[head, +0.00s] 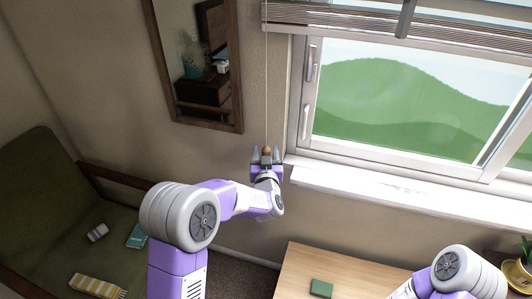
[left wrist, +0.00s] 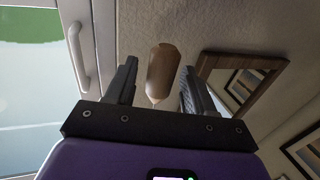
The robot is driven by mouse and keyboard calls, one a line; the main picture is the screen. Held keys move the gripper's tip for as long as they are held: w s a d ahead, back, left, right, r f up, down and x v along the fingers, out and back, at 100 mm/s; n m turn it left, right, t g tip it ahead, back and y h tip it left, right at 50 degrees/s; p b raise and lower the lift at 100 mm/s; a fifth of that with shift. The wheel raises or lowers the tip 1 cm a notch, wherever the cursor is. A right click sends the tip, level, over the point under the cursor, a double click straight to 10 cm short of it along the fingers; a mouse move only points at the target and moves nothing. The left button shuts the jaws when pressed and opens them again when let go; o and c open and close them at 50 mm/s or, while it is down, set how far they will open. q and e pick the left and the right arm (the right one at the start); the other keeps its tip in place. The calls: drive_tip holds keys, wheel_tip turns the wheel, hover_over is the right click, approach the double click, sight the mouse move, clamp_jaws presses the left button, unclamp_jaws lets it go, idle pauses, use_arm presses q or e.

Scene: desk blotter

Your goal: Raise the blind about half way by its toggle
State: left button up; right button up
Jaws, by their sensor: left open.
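The toggle (head: 266,150) is a small tan wooden pull at the lower end of a thin cord (head: 266,85), hanging by the wall left of the window. It also shows in the left wrist view (left wrist: 163,72). My left gripper (head: 266,156) is open, with one finger on each side of the toggle; in the left wrist view gaps show between it and both fingers (left wrist: 158,80). The blind (head: 440,28) is a brown slatted band across the window top; its upper part is out of frame. My right gripper cannot be made out.
The window sill (head: 400,190) juts out right of my left gripper. A framed mirror (head: 205,70) hangs on the wall to the left. Below are a desk (head: 335,270) with a green block (head: 321,288), a green armchair (head: 50,200) and a potted plant (head: 518,270).

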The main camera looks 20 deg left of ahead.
use_arm(q)
drive_tip(key=v, duration=0.7)
drive_tip(key=shift+p, duration=0.4)
